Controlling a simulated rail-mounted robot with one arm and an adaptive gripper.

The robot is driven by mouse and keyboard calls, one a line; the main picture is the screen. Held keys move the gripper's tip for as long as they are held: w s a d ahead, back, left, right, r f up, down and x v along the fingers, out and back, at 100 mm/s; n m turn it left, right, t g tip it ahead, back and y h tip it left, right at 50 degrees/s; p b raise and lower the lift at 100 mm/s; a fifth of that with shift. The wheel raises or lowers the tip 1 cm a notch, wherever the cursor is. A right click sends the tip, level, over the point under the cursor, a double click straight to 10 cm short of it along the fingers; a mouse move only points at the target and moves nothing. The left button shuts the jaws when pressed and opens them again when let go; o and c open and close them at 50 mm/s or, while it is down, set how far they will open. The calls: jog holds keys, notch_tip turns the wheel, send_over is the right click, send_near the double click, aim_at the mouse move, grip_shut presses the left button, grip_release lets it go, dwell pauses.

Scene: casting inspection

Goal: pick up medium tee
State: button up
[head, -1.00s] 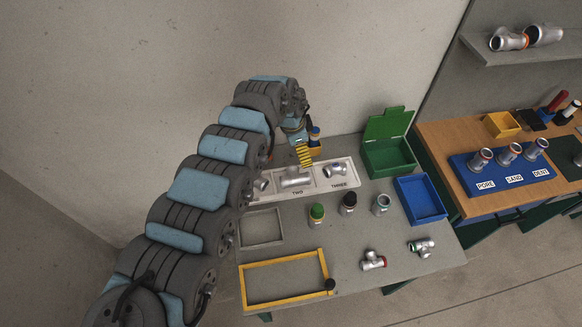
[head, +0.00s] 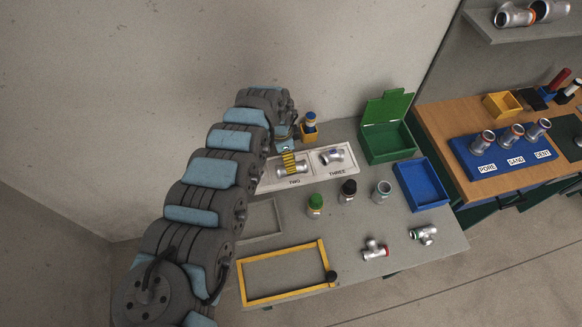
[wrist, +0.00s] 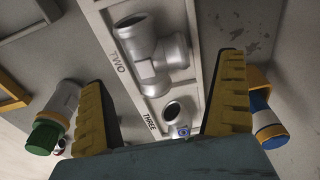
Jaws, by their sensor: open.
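A grey metal tee (head: 294,171) lies in the compartment marked TWO of the white tray (head: 313,174). It also shows in the wrist view (wrist: 152,50), with its side branch and open end visible. A smaller fitting (head: 331,156) lies in the compartment marked THREE. The labels do not say which piece is medium. My gripper (head: 289,157) is open and empty, its yellow fingers just above the tee at TWO. In the wrist view the fingers (wrist: 165,78) stand wide apart, with the tee ahead of them. I cannot tell whether they touch it.
Green-capped (head: 315,204), black-capped (head: 348,190) and grey-topped (head: 382,192) containers stand in front of the tray. Tees with a red ring (head: 375,250) and a green ring (head: 424,235) lie near the front. A green box (head: 388,140) and blue bin (head: 424,200) stand right.

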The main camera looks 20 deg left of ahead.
jog(key=shift+f, duration=0.45)
jog(key=shift+w+d+f+b, duration=0.1)
jog(key=shift+d+f+b, duration=0.1)
jog(key=shift+f, duration=0.55)
jog(key=shift+s+d+f+b, duration=0.1)
jog(key=shift+d+f+b, duration=0.1)
jog(key=shift+f, duration=0.55)
jog(key=shift+w+d+f+b, duration=0.1)
jog(key=shift+d+f+b, duration=0.1)
jog(key=shift+f, duration=0.95)
jog(key=shift+a, duration=0.1)
jog(key=shift+r, duration=0.1)
jog(key=c, duration=1.2)
